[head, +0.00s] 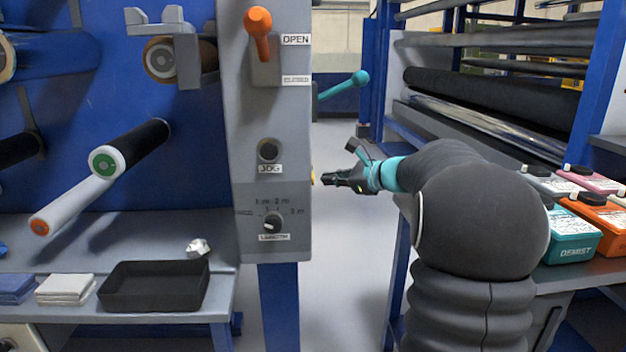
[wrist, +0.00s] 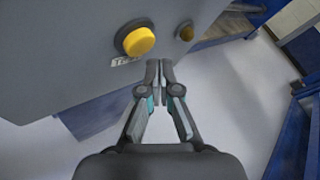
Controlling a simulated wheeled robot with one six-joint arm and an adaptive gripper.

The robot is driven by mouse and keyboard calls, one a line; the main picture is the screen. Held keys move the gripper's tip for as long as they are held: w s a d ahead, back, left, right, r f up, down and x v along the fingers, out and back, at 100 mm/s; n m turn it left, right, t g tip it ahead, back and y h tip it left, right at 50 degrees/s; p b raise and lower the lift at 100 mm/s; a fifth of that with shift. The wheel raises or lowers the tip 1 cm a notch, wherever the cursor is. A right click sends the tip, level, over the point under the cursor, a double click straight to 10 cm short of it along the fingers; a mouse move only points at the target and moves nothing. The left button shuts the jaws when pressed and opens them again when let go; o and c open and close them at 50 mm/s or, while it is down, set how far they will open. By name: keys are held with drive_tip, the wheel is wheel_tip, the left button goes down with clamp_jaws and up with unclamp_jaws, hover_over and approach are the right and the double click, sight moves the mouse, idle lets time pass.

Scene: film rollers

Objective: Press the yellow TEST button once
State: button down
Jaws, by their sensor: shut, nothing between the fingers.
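The yellow TEST button (wrist: 139,41) sits on the grey side face of the control post in the wrist view, above a partly hidden white label (wrist: 122,61). In the head view only a thin yellow edge (head: 313,176) shows at the post's right side. My gripper (head: 326,179) is shut and empty, just right of that edge. In the wrist view my gripper (wrist: 158,64) has its fingertips together, below and right of the button in the picture. I see no contact between the fingertips and the button.
The grey control post (head: 238,170) carries an orange lever (head: 258,32), a black JOG button (head: 268,150) and a LENGTH knob (head: 273,222). A rack of rollers (head: 490,95) stands right. The floor between is clear.

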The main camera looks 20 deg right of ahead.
drive_tip(key=d, duration=0.2)
drive_tip(key=s+d+p, duration=0.1)
drive_tip(key=d, duration=0.1)
drive_tip(key=shift+s+d, duration=0.15)
drive_tip(key=shift+d, duration=0.1)
idle(0.8)
drive_tip(key=s+f+n+g+h, duration=0.2)
drive_tip(key=s+f+n+g, duration=0.25)
drive_tip(key=f, duration=0.45)
drive_tip(key=s+a+f+n+g+h, duration=0.1)
drive_tip(key=s+a+f+n+g, duration=0.25)
drive_tip(key=s+a+n, duration=0.5)
drive_tip(key=s+a+r+n+h+p, duration=0.1)
drive_tip(key=s+a+n, duration=0.2)
drive_tip(key=s, duration=0.4)
drive_tip(key=s+a+r+n+h+p, duration=0.1)
drive_tip(key=s+a+n, duration=0.3)
drive_tip(key=s, duration=0.4)
drive_tip(key=s+a+r+n+t+h, duration=0.1)
drive_tip(key=s+a+r+n+h, duration=0.1)
drive_tip(key=s+a+n, duration=0.2)
drive_tip(key=s+a, duration=0.2)
drive_tip(key=s, duration=0.2)
drive_tip(key=shift+s+h+p, duration=0.25)
drive_tip(key=shift+h+p, duration=0.05)
drive_tip(key=shift+p, duration=0.1)
